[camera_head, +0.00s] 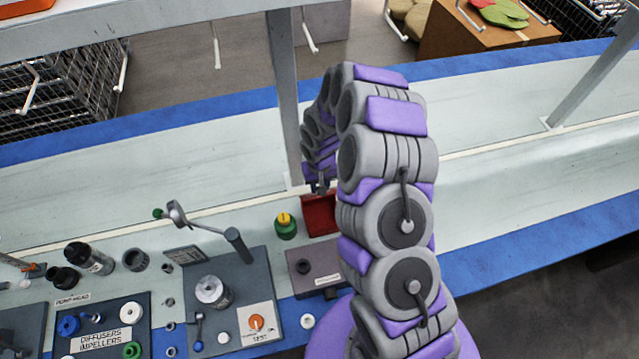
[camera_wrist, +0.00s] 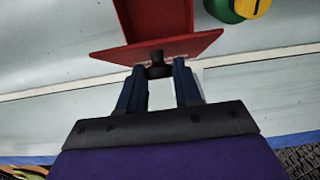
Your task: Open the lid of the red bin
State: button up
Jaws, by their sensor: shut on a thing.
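The red bin (camera_head: 321,216) stands on the bench just left of my arm in the head view, partly hidden by the arm. In the wrist view, the bin (camera_wrist: 150,14) is at the top, cut off by the picture edge. Its red lid (camera_wrist: 185,46) is a flat panel on the side nearest my gripper and seems raised at an angle, with recessed red walls beyond it. A small dark knob (camera_wrist: 157,71) sits on the lid's near side. My gripper (camera_wrist: 158,70) has its two blue fingers shut around this knob. In the head view, my gripper (camera_head: 319,186) is small at the bin's far edge.
A green and yellow round part (camera_head: 286,225) stands just left of the bin. A grey box (camera_head: 316,268) is in front of it. A metal post (camera_head: 284,100) rises behind the bin. Pump parts and boards crowd the bench left; the conveyor-like surface (camera_head: 150,175) behind is clear.

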grip_shut()
jog(key=shift+w+a+r+p, duration=0.1)
jog(key=shift+w+r+p, duration=0.05)
jog(key=shift+w+p, duration=0.2)
jog(key=shift+w+a+g+p, duration=0.1)
jog(key=shift+w+g+p, duration=0.3)
jog(key=shift+g, duration=0.3)
jog(key=shift+w, duration=0.1)
jog(key=o, duration=0.8)
grip_release()
